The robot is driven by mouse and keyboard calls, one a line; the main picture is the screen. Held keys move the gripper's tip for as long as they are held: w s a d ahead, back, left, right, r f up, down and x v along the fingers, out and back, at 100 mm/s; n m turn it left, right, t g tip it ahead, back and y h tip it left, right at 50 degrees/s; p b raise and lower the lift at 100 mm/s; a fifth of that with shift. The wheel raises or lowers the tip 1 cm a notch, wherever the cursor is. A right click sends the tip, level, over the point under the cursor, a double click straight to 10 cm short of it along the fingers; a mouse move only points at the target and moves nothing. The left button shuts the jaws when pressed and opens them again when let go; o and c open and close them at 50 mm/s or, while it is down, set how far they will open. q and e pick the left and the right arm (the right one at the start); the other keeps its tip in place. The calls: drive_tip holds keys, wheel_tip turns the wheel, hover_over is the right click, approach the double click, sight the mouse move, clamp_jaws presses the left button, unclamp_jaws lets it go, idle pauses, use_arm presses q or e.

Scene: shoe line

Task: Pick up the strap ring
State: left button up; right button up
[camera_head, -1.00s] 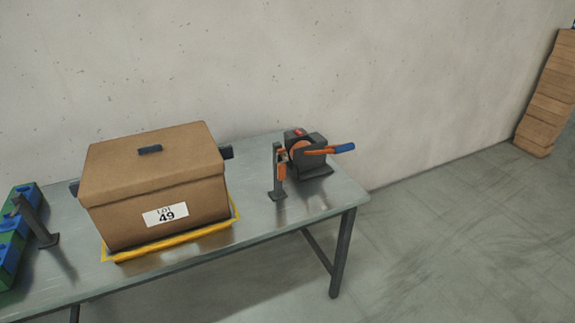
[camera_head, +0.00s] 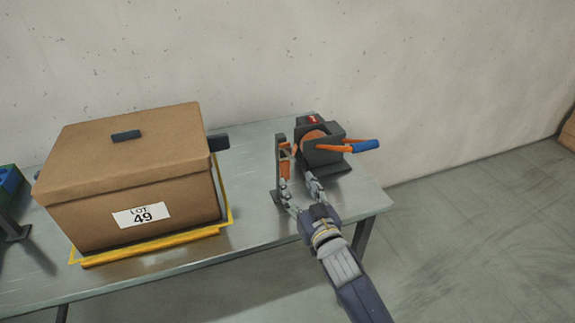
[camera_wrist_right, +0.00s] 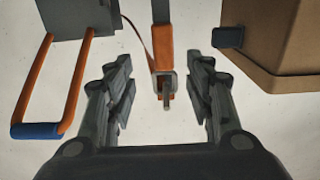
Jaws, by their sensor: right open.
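The strap ring (camera_wrist_right: 160,79) is a small grey metal loop at the end of an orange strap (camera_wrist_right: 162,45) in the right wrist view. It hangs at a short grey peg. In the head view the orange strap (camera_head: 284,160) hangs at a thin dark post near the table's right end; the ring is too small to make out there. My right gripper (camera_head: 297,179) is open and empty, just in front of the strap. In the right wrist view its fingers (camera_wrist_right: 160,70) stand to either side of the ring, apart from it. My left gripper is not in view.
The dark strap winder (camera_head: 325,145), with an orange lever and blue grip (camera_head: 365,146), stands right of the post. A lidded brown box (camera_head: 130,180) marked LOT 49 sits left on a yellow frame (camera_head: 160,247). The wall is behind the table (camera_head: 240,255).

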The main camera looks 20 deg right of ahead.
sight(286, 169)
drive_tip(key=w, duration=0.4)
drive_tip(key=shift+a, duration=0.1)
drive_tip(key=shift+w+a+p, duration=0.15)
drive_tip(key=shift+w+p, duration=0.1)
drive_tip(key=shift+w, duration=1)
drive_tip(key=shift+w+a+p, duration=0.15)
drive_tip(key=shift+w+p, duration=0.05)
drive_tip(key=shift+w, duration=1.05)
clamp_jaws()
